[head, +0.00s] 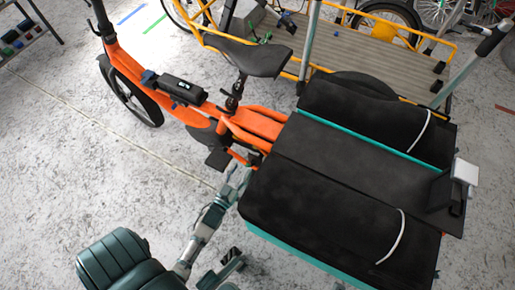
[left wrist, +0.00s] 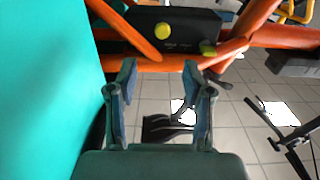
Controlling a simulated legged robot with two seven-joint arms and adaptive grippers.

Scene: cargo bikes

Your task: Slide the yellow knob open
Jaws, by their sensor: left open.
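The left wrist view shows a round yellow knob (left wrist: 162,31) on a black box (left wrist: 178,28) between orange frame tubes. A second, smaller yellow-green piece (left wrist: 208,48) sits at the box's lower right, close to an orange tube. My left gripper (left wrist: 160,80) is open and empty, its two fingers apart and pointing at the frame just below the box. In the head view my left gripper (head: 240,176) is beside the orange cargo bike (head: 262,122), at the near corner of its black cargo cover. The knob cannot be made out there. My right gripper is not in view.
An orange tube (left wrist: 160,64) crosses in front of the fingertips, under the box. A teal panel (left wrist: 45,90) stands close on the left in the left wrist view. The black cargo cover (head: 310,205) lies right of my arm. Bare floor (head: 70,150) lies to the left.

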